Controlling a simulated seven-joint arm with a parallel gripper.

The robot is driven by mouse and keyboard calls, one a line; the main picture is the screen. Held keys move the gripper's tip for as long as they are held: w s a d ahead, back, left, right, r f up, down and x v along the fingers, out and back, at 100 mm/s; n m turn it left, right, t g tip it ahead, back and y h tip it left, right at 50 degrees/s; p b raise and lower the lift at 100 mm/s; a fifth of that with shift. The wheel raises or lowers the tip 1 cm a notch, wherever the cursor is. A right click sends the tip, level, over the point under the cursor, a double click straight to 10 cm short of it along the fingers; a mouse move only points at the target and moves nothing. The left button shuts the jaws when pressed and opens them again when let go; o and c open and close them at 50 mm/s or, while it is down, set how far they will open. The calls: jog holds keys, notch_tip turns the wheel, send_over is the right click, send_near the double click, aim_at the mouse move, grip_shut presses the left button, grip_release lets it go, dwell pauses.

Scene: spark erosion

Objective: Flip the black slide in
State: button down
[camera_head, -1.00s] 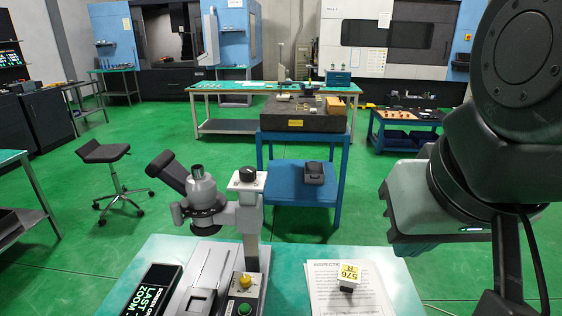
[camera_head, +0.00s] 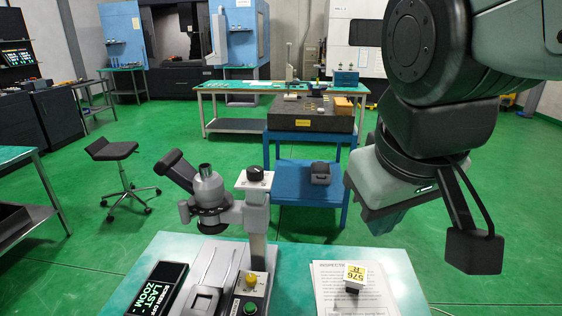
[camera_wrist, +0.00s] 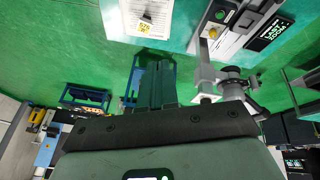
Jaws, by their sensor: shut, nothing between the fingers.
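A grey microscope (camera_head: 208,188) with a dark angled eyepiece stands on the left of the near bench. A dark ring-like part (camera_head: 208,212) sits under its head; I cannot tell a separate black slide there. The microscope also shows in the wrist view (camera_wrist: 232,84), at the right. My gripper (camera_head: 388,222) hangs in the air right of the microscope, above and beyond the bench, well apart from it. Its green fingers (camera_wrist: 156,68) are shut together and empty.
A yellow-and-white labelled block (camera_head: 355,273) rests on paper sheets at the bench's right. A black screen (camera_head: 156,289) lies at the left, and a yellow knob (camera_head: 251,281) stands near the post. A blue cart (camera_head: 300,185) and a stool (camera_head: 118,152) stand beyond.

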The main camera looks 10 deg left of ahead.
jog(key=w+a+f+n, duration=0.2)
jog(key=a+f+n, duration=0.25)
jog(key=a, duration=0.25)
jog(key=w+a+f+n+g+h, duration=0.1)
jog(key=w+a+f+n, duration=0.2)
jog(key=a+n, duration=0.35)
jog(key=w+a+f+n, duration=0.2)
jog(key=a+f+n, duration=0.1)
jog(key=a, duration=0.5)
jog(key=s+a+f+n, duration=0.5)
jog(key=a+f+n, duration=0.1)
jog(key=a+f, duration=0.3)
jog(key=s+a+f+n, duration=0.5)
jog(key=a+f+n, duration=0.1)
jog(key=a+f, duration=0.3)
jog(key=shift+s+a+h, duration=0.15)
jog(key=shift+s+h, duration=0.2)
jog(key=shift+h, duration=0.05)
jog(key=shift+f, duration=0.1)
jog(key=x, duration=0.9)
jog(key=shift+w+f, duration=0.2)
jog(key=shift+f, duration=0.15)
jog(key=shift+w, duration=0.1)
